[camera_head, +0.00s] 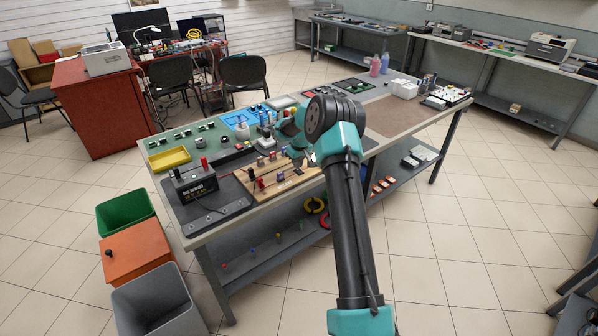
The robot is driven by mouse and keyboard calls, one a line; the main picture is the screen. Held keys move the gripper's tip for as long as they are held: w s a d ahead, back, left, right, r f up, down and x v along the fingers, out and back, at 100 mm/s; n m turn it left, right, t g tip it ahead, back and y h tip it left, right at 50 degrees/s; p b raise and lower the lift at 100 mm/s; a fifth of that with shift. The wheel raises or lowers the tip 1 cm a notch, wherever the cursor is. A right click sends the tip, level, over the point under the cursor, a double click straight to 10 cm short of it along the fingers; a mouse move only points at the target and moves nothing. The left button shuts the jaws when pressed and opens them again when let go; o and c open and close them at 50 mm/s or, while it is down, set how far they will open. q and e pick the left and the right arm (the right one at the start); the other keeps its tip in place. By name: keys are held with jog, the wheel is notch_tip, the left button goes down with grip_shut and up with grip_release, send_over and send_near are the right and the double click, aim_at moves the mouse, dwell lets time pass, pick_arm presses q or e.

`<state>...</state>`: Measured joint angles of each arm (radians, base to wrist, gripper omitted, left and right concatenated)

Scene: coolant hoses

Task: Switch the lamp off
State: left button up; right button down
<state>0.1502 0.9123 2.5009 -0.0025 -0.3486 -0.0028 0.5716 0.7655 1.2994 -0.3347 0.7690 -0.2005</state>
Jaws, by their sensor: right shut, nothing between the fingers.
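My right arm comes in from the bottom and reaches over the workbench. Its right gripper (299,150) is low over the back right part of a wooden board (262,191), shut and empty, with its fingertips largely hidden by my own arm. The board carries several small red, black and pale posts or switches, too small to tell apart. A small bright white spot shows beside my wrist, and I cannot tell if it is the lamp. A black battery box (193,187) with red and black terminals stands left of the board. My left gripper is not in view.
A yellow tray (169,159) and a blue tray (238,118) lie on the bench's left part. White boxes (404,88) and bottles stand farther right. A bare brown mat (400,117) lies right of my arm. Green, orange and grey bins stand left of the bench.

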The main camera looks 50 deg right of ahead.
jog(key=shift+r, duration=2.95)
